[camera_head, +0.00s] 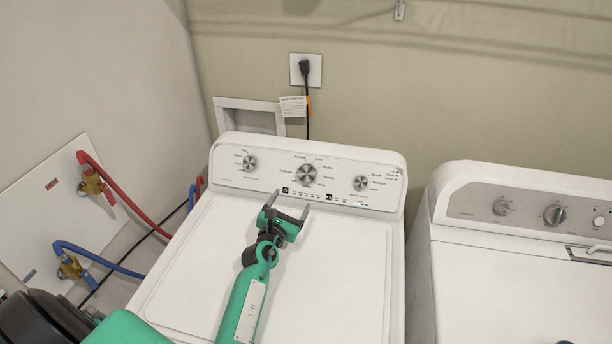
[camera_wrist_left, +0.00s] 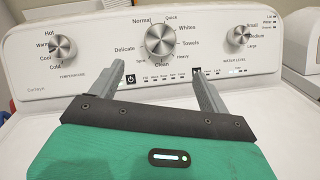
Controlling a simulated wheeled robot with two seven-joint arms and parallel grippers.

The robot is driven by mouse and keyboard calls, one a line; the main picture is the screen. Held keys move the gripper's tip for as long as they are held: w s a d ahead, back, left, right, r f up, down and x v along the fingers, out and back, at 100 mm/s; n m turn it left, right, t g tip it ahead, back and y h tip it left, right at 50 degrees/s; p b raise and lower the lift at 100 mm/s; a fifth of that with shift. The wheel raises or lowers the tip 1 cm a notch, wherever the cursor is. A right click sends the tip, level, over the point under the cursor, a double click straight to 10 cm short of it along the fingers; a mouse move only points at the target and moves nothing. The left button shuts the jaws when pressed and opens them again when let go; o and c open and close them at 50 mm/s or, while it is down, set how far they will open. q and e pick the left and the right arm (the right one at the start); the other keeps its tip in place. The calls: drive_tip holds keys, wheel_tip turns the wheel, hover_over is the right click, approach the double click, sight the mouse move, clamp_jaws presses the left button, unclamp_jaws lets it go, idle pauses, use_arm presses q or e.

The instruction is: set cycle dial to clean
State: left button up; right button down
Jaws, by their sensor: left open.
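The washer's cycle dial (camera_head: 306,175) is the large silver knob in the middle of the control panel. It also shows in the left wrist view (camera_wrist_left: 160,41), ringed by labels with Normal at the upper left and Clean at the bottom. I cannot tell for sure which label it points to. My left gripper (camera_head: 289,204) is open and empty, just in front of and below the dial, apart from it. In the left wrist view its two fingers (camera_wrist_left: 160,78) reach toward the panel on either side below the dial. My right gripper is not in view.
A temperature knob (camera_head: 249,163) and a water level knob (camera_head: 360,183) flank the dial. The washer lid (camera_head: 340,270) lies flat under my left arm. A second white machine (camera_head: 520,290) stands at right. Red (camera_head: 115,185) and blue (camera_head: 100,258) hoses run along the left.

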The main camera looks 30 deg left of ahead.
use_arm(q)
approach(306, 176)
drive_tip(key=w, duration=0.4)
drive_tip(key=w+a+p, duration=0.1)
drive_tip(key=w, duration=0.1)
drive_tip(key=shift+w+r, duration=0.1)
drive_tip(key=shift+w, duration=0.2)
drive_tip(key=shift+w+a, duration=0.15)
drive_tip(key=shift+w, duration=0.8)
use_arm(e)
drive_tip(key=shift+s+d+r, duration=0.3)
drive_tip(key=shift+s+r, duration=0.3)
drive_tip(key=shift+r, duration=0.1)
use_arm(q)
drive_tip(key=shift+c, duration=0.2)
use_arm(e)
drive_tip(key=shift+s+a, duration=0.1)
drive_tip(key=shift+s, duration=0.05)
use_arm(q)
drive_tip(key=c, duration=0.9)
